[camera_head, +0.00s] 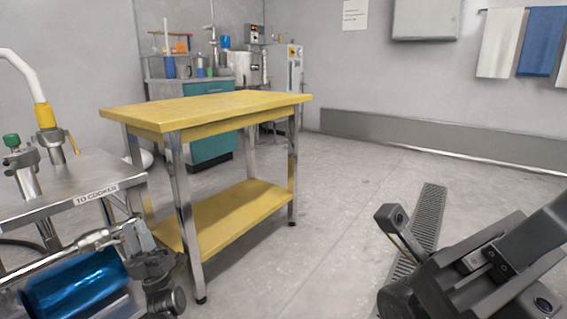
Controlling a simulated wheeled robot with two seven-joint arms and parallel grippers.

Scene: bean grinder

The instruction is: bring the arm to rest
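My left gripper (155,272) shows as a small dark shape at the lower left, beside a shiny blue cylinder and bright metal parts. Its fingertips do not stand out clearly, and I cannot tell whether it is open or holds anything. My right arm (465,275) fills the lower right corner as large dark links, above the floor. A short dark prong points up and left from it. Its gripper's fingers cannot be made out for certain.
A yellow-topped table (215,108) with a yellow lower shelf stands in the middle. A metal bench labelled "TO COOKER" (95,196) is at the left. A teal cabinet (212,149) with equipment stands behind.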

